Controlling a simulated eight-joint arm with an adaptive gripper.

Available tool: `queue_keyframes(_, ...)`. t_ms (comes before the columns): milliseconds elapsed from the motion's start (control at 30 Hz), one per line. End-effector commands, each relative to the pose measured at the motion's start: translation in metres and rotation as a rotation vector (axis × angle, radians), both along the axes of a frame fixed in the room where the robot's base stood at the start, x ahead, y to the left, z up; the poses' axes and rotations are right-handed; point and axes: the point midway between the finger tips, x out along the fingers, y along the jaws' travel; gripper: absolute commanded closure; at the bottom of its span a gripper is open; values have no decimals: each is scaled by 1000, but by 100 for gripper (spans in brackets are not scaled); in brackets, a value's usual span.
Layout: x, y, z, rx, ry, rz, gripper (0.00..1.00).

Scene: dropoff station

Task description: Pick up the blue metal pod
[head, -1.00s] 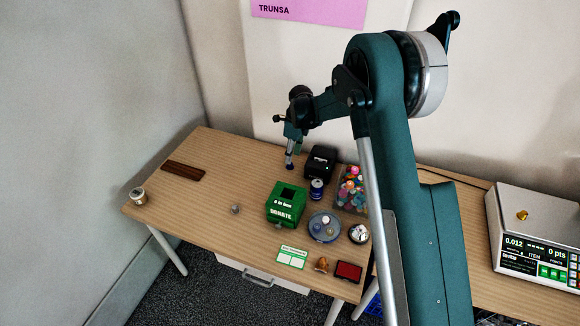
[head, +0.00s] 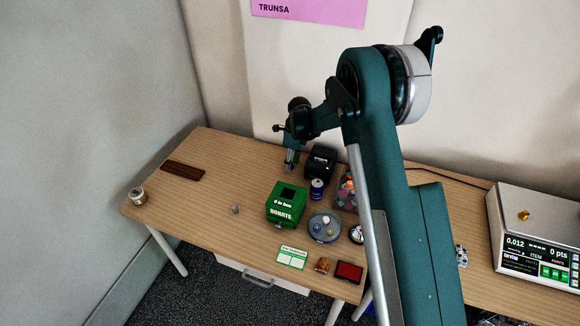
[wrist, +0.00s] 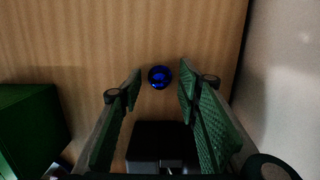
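The blue metal pod (wrist: 159,77) shows in the wrist view as a small, shiny, dark blue round thing on the wood table, just beyond and between my fingertips. My gripper (wrist: 160,88) is open, with a green ridged finger on each side and nothing held between them. In the head view my gripper (head: 290,168) points down over the back of the table, left of the black device; I cannot make out the pod there, and the gripper seems to hide it.
The black device (head: 320,162) stands close to my gripper. A green donation box (head: 286,213), a blue-and-white can (head: 317,187) and a round dish (head: 325,238) stand nearer the front. A brown bar (head: 183,170) lies left. The wall (wrist: 285,70) is close behind.

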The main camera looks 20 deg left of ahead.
Motion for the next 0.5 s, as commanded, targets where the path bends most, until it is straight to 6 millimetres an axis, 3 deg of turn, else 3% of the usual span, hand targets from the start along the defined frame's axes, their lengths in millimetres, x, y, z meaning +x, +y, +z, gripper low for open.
queue_keyframes(200,0,0,0,0,0,0,68)
queue_keyframes(367,0,0,0,0,0,0,89)
queue_keyframes(500,0,0,0,0,0,0,89)
